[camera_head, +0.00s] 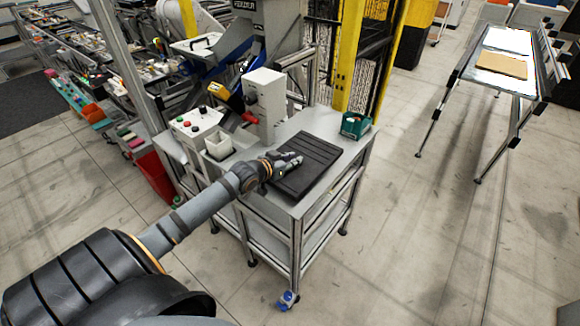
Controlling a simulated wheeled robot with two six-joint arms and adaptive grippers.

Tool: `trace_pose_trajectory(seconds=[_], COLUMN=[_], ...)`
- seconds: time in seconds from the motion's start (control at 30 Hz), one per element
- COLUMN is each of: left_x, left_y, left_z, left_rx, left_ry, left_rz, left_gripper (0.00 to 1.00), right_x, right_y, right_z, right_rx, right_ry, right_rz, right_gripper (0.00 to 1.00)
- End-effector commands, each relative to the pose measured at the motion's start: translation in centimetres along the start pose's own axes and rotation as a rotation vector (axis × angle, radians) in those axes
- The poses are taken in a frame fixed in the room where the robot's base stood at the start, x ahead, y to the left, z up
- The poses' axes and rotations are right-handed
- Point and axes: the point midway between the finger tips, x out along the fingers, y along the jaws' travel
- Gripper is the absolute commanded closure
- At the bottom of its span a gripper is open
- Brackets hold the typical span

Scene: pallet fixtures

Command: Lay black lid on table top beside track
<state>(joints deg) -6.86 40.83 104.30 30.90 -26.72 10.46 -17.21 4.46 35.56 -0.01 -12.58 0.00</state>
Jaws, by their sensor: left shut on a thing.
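The black lid (312,162) is a flat, dark, ribbed rectangle at the right part of the grey table top (283,201). It looks level and lies on or just above the surface; I cannot tell whether it rests fully. My left gripper (290,161) reaches in from the left and is shut on the lid at its left side, covering a small part of it. My right gripper is out of view. I cannot tell for certain which thing is the track; a narrow metal stand (455,77) at the far right carries a brown board (502,65).
A green bin (355,125) stands at the table's back right corner. A yellow post (349,55) rises behind. Open floor lies right.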

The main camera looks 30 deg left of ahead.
Motion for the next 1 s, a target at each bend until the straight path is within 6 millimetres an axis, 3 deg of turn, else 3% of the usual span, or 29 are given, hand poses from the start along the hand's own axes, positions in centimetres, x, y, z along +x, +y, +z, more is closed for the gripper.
trace_pose_trajectory(seconds=[0.27,0.63,0.67,0.8,1.0], left_x=[1.3,1.5,1.5,1.5,1.5], left_y=[-0.7,-0.7,-0.8,-0.8,-0.8], left_z=[3.2,3.8,3.9,3.9,3.9], left_rx=[-0.004,0.0,0.0,0.0,0.0], left_ry=[0.003,0.003,-0.001,-0.002,-0.001], left_rz=[-0.001,-0.001,-0.002,-0.002,-0.002], left_gripper=[1.0,1.0,0.77,0.58,0.58], right_x=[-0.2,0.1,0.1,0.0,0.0], right_y=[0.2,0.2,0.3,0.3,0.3], right_z=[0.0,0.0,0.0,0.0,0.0], right_rx=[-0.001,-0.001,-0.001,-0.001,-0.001], right_ry=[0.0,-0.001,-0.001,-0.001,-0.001], right_rz=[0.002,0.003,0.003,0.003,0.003], right_gripper=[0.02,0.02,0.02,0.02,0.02])
